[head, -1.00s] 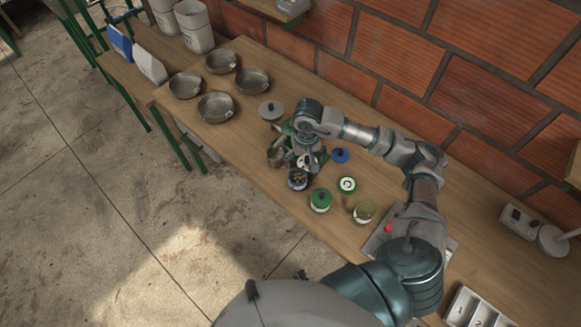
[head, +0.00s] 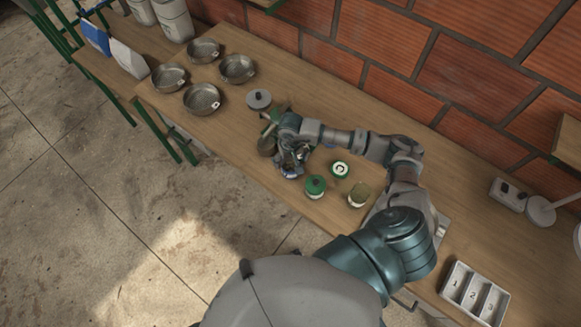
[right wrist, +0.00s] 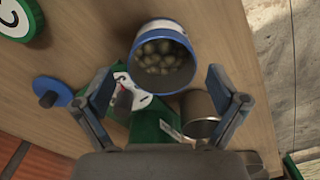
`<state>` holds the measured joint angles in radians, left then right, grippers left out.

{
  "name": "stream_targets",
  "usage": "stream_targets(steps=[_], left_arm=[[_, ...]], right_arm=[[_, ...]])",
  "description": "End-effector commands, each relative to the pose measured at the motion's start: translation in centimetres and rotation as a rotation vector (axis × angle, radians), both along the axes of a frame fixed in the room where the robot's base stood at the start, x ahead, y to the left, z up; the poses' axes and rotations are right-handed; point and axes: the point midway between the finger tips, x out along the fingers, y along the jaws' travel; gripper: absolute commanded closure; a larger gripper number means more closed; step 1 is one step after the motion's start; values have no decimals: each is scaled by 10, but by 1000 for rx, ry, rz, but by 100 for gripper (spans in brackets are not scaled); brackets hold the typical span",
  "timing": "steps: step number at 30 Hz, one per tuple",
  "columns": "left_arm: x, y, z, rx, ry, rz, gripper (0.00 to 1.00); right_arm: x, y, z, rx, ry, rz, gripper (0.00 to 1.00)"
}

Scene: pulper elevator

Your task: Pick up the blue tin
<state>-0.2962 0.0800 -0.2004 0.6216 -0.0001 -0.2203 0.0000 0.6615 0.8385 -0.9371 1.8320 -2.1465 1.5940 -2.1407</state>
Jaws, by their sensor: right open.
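The blue tin (right wrist: 163,56) stands open, with a blue rim and pale green beans inside, in the right wrist view. My right gripper (right wrist: 160,82) is open, with one finger on each side of the tin's near part. I cannot tell whether the fingers touch it. In the head view my right gripper (head: 291,166) is low over the table and hides most of the blue tin (head: 290,174). A blue lid (right wrist: 52,91) with a dark knob lies apart on the table. My left gripper is not in view.
A green-lidded tin (head: 315,186), a white-and-green tin (head: 340,169) and an olive-topped tin (head: 358,194) stand close by. A metal cup (right wrist: 200,114) and a green object (right wrist: 150,133) are near the fingers. Several metal pans (head: 201,98) stand at left.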

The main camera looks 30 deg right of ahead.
Motion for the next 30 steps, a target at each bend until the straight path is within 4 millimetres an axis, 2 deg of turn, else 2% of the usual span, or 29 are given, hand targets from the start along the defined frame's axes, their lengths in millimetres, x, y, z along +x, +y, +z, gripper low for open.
stream_targets(steps=[4, 8, 16, 17, 24, 25, 30], left_arm=[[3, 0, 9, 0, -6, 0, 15], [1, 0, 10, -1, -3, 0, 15], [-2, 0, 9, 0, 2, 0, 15], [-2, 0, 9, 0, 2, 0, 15], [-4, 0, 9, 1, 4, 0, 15], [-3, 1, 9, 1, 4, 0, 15], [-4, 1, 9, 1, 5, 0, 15]], right_arm=[[0, 2, -23, 1, 7, -1, 4], [1, 2, -41, 0, 4, -2, 4], [1, 1, -46, 0, 2, 0, 4], [1, 1, -46, 0, 2, 0, 6], [1, 1, -46, -1, 2, 0, 66], [1, 1, -46, -1, 2, 0, 71], [1, 1, -46, -1, 2, 0, 71]])
